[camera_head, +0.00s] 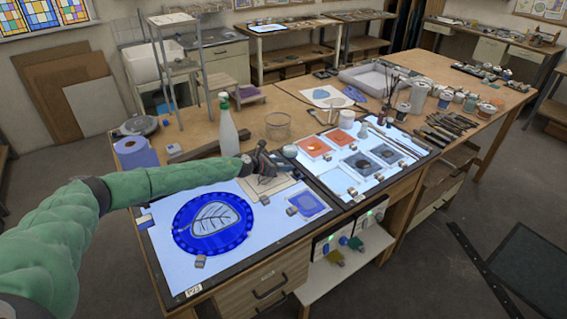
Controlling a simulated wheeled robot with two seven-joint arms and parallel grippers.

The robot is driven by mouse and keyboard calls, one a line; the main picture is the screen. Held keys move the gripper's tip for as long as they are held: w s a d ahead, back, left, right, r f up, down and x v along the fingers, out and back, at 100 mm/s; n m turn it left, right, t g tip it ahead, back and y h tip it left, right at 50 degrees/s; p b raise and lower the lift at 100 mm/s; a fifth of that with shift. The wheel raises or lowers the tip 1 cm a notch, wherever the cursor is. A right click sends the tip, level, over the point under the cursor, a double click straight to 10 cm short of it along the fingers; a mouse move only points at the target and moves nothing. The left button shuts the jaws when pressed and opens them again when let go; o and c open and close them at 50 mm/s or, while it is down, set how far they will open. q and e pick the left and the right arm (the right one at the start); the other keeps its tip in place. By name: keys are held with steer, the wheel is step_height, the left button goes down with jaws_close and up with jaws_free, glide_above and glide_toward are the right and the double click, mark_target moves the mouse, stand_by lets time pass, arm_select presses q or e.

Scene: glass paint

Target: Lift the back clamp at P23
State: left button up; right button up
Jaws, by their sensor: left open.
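The left light panel (255,258) bears the label P23 (193,291) at its front left corner. A round blue glass piece with a leaf drawing (212,222) lies on it. Small clamps sit around the round piece: a left clamp (145,222), a front clamp (201,262) and one at the right (291,211). I cannot make out a back clamp; my arm covers the area behind the round piece. My left gripper (267,160) is open over the back of the panel, above a pale sheet (268,190). My right gripper is not in view.
A spray bottle (228,130) and a glass beaker (278,126) stand close behind my left gripper. A blue roll (136,155) stands behind my arm. A second lit panel (405,138) with small glass squares lies to the right. A small blue square (308,204) lies on the left panel.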

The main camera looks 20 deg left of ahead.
arm_select(q)
steer(key=shift+d, duration=0.2)
steer(key=shift+w+d+f, duration=0.1)
steer(key=shift+w+d, duration=0.05)
steer(key=shift+d, duration=0.05)
steer(key=shift+w+d+f, duration=0.1)
steer(key=shift+w+d, duration=0.05)
steer(key=shift+d, duration=0.05)
steer(key=shift+w, duration=0.1)
steer(key=shift+a, duration=0.2)
steer(key=c, duration=0.3)
jaws_close()
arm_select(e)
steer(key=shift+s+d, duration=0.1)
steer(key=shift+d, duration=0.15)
arm_select(q)
steer(key=shift+r, duration=0.2)
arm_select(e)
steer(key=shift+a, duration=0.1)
